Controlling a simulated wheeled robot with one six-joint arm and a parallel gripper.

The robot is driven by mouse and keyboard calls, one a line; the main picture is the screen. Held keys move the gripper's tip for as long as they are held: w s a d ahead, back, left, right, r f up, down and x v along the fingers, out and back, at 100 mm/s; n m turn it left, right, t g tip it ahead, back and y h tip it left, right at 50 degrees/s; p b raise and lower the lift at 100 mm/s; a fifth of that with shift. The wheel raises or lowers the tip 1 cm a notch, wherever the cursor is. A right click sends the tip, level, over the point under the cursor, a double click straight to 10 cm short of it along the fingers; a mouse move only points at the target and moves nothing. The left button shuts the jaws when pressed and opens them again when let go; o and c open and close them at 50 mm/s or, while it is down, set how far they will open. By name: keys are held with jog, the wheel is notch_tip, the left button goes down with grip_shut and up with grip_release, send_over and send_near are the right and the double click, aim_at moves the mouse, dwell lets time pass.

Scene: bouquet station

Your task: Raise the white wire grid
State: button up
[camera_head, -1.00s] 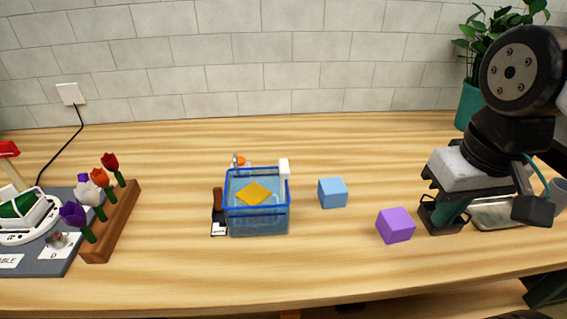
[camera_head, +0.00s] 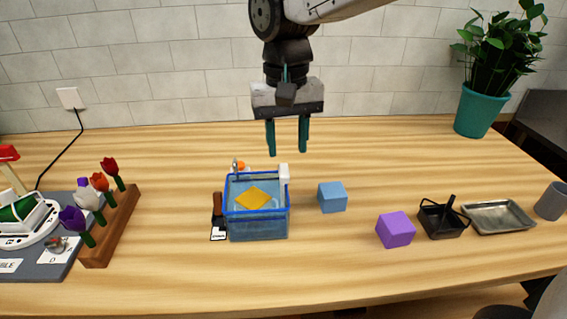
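A clear blue-rimmed tank (camera_head: 258,228) stands mid-table and appears to hold water. An orange-yellow diamond-shaped piece (camera_head: 254,198) shows inside it. A small white piece (camera_head: 284,172) sits at the tank's back right corner. I cannot make out a white wire grid; any mesh in the tank is too small or hidden to tell. My gripper (camera_head: 287,138) points down in the air, in the picture above the tank's back right corner. Its two teal fingers are apart with nothing between them.
A light blue cube (camera_head: 332,197) and a purple cube (camera_head: 396,230) lie right of the tank. A black basket (camera_head: 443,221), a metal tray (camera_head: 497,217) and a grey cup (camera_head: 551,201) are farther right. A tulip rack (camera_head: 122,228) stands left. The back middle table is clear.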

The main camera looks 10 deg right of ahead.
aim_at(284, 169)
jog(key=shift+w+a+r+m, duration=0.35)
jog(key=shift+w+r+m, duration=0.15)
jog(key=shift+w+r, duration=0.3)
jog(key=shift+s+d+f, duration=0.1)
jog(key=shift+s, duration=0.15)
notch_tip(284, 169, down, 8)
jog(key=shift+r, duration=0.15)
